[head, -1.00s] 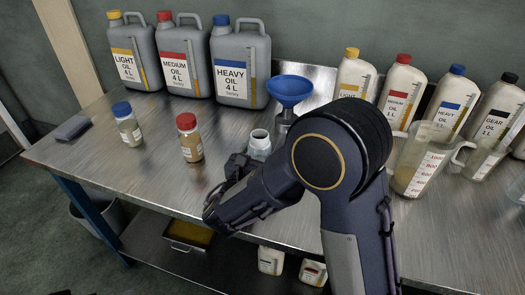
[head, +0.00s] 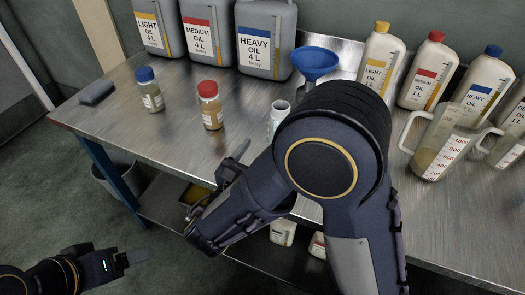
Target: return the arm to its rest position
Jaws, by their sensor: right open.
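My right arm (head: 345,200) reaches in from the bottom right and bends over the front edge of the workbench. My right gripper (head: 214,174) is open and empty, just off the bench's front edge. It is apart from the red-capped jar (head: 210,108) and the blue-capped jar (head: 149,90). My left gripper (head: 120,258) shows at the lower left, over the floor and clear of the bench. Only part of it is in view, and its opening cannot be made out.
The metal workbench (head: 125,115) holds grey canisters (head: 266,45), white bottles (head: 380,60), a blue funnel (head: 316,62), an uncapped jar (head: 278,115) partly behind my arm, and a measuring jug (head: 445,140). A bin (head: 115,178) and lower shelf are beneath. The floor at left is free.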

